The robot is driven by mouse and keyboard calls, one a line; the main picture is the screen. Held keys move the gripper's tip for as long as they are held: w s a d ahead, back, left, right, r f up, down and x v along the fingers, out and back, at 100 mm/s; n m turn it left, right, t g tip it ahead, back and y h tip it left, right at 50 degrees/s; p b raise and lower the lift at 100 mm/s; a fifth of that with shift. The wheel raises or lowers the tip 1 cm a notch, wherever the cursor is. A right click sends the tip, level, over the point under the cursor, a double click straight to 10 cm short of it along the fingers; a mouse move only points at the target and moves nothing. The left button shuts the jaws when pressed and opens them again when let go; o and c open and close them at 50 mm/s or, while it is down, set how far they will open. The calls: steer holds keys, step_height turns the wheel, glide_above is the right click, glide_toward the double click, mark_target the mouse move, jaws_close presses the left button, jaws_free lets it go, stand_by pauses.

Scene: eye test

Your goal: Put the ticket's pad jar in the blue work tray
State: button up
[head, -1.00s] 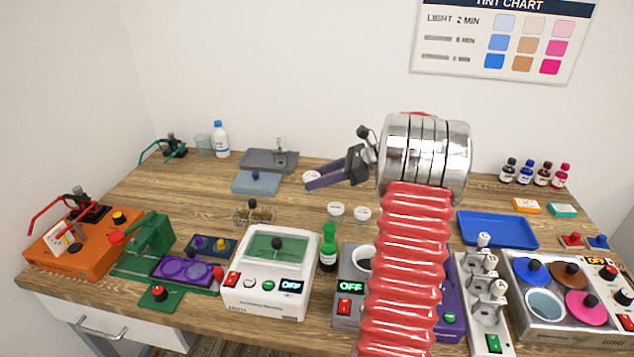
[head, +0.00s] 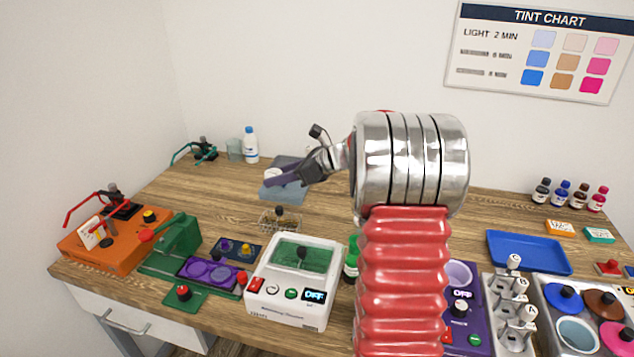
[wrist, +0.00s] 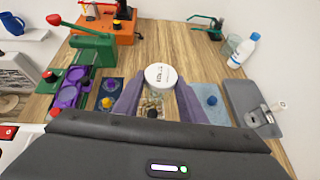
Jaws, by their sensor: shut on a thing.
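My gripper (head: 282,179) is shut on a white-lidded jar (head: 273,174), held above the table near the back. In the wrist view the jar (wrist: 160,75) sits between the purple fingertips of my gripper (wrist: 160,84); its lid print is too small to read. The blue work tray (head: 530,253) lies at the right of the table, empty and well away from my gripper. A small white card (head: 92,233) with unreadable marks is on the orange machine at the left.
Below the gripper are a light-blue plate (wrist: 205,105) and a wire-sided holder (head: 280,218). A white bottle (head: 251,145) and clear beaker (head: 234,149) stand at the back. A white machine (head: 296,280) stands in front. Small bottles (head: 561,194) stand behind the tray. My arm hides the middle.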

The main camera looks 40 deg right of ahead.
steer(key=a+m+t+h, duration=0.1)
steer(key=a+m+h, duration=0.1)
steer(key=a, duration=2.2)
steer(key=shift+a+r+m+h, duration=0.3)
steer(key=shift+a+r+m, duration=0.05)
steer(key=shift+r+m, duration=0.05)
